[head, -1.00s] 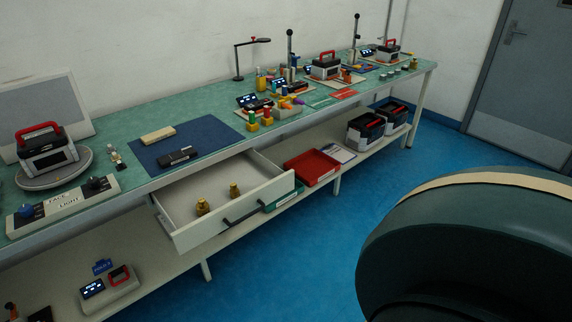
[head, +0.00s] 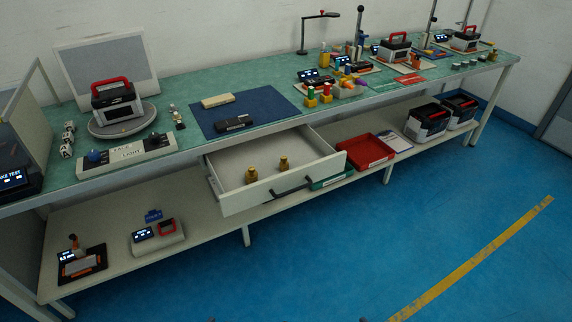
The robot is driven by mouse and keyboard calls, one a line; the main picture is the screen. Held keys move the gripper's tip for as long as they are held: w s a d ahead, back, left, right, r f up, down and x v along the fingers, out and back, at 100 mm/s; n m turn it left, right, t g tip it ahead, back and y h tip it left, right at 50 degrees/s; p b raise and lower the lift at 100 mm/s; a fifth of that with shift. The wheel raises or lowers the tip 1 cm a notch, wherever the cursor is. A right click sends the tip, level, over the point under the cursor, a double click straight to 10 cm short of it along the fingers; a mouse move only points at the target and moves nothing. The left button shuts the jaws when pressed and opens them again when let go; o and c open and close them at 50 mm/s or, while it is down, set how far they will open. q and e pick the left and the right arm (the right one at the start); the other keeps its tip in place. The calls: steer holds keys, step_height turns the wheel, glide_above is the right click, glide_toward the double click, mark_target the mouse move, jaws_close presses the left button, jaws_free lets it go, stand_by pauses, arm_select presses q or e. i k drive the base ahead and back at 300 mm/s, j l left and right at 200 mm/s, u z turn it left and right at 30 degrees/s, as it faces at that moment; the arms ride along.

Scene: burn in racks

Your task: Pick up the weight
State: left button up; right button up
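Two brass weights stand in an open drawer (head: 232,178) under the bench top. One weight (head: 251,175) is nearer the drawer's left front. The other weight (head: 283,163) is to its right and a little farther back. Both look upright and apart from each other. The drawer is pulled out, with a dark handle (head: 293,187) on its front. Neither of my grippers is in the head view.
The green bench top (head: 280,112) holds a blue mat (head: 265,106), a device on a round plate (head: 117,129) and several tools. A red tray (head: 369,155) and black cases sit on the lower shelf. The blue floor (head: 350,240) before the drawer is clear.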

mark_target(284, 164)
steer(key=i+j, duration=0.2)
steer(key=j, duration=0.2)
steer(key=i+j, duration=0.25)
steer(key=j, duration=0.2)
steer(key=i+j+z, duration=0.35)
steer(key=j, duration=0.2)
steer(key=j+z, duration=0.15)
steer(key=j, duration=0.15)
steer(key=z, duration=1.4)
steer(key=i+j, duration=0.35)
steer(key=i, duration=0.05)
